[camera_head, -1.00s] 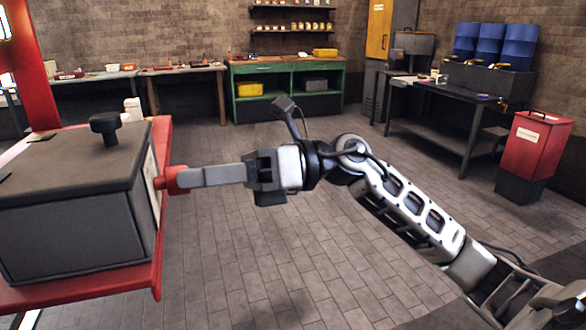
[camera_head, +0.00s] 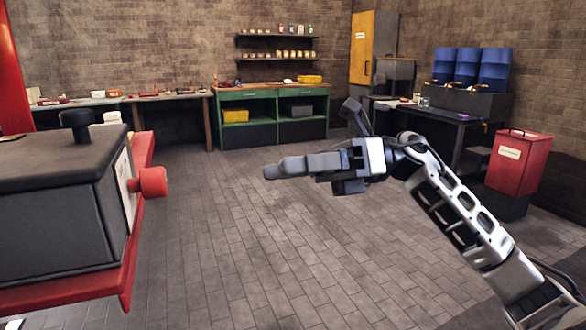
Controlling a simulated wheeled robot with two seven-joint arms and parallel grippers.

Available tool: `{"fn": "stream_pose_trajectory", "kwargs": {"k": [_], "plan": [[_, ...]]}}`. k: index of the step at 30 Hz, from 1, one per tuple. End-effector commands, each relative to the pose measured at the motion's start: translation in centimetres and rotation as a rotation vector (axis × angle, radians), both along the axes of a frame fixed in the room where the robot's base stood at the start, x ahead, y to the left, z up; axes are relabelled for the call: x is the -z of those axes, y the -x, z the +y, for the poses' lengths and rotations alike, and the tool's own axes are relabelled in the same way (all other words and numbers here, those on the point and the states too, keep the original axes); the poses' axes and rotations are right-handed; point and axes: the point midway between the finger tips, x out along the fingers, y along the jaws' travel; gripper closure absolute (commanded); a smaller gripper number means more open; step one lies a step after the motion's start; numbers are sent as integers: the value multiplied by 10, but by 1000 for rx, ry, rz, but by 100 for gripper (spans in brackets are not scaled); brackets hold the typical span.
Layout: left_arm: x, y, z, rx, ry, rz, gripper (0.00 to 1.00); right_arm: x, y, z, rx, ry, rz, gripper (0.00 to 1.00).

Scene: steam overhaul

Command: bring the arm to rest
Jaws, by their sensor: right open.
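My right gripper (camera_head: 272,172) is in the middle of the head view, on the arm that comes in from the lower right. Its fingers point left and are seen from the side. They are open, with nothing seen between them. The gripper hangs in the air over the tiled floor, clear of the red knob (camera_head: 150,182) on the side of the dark grey box at the left. My left gripper is not in view.
The dark grey box (camera_head: 55,225) with a black top knob sits on a red stand (camera_head: 130,265) at the left. A green workbench (camera_head: 270,93) is at the back. A red bin (camera_head: 517,165) and dark table (camera_head: 440,115) stand at the right. The middle floor is clear.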

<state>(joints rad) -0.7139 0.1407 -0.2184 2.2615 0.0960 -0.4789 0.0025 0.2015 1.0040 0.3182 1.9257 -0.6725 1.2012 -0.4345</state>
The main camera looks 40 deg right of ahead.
Motion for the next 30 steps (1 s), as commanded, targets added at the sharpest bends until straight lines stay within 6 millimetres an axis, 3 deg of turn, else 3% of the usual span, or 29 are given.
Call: {"fn": "stream_pose_trajectory", "kwargs": {"k": [11, 14, 17, 20, 23, 27, 30], "plan": [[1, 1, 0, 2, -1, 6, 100, 2, -2, 3, 3, -34, 22, 48], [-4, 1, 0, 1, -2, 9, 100, 10, -13, 11, 20, -194, 136, 48], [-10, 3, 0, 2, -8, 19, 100, 33, -33, 19, 77, -505, 382, 48], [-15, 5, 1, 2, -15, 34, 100, 84, -53, 22, 194, -894, 744, 48], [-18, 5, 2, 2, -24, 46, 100, 158, -56, 29, 354, -1247, 1134, 48], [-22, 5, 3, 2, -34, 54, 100, 254, -25, 54, 575, -1591, 1593, 48], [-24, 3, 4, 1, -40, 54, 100, 305, 10, 81, 718, -1753, 1859, 48]]}}
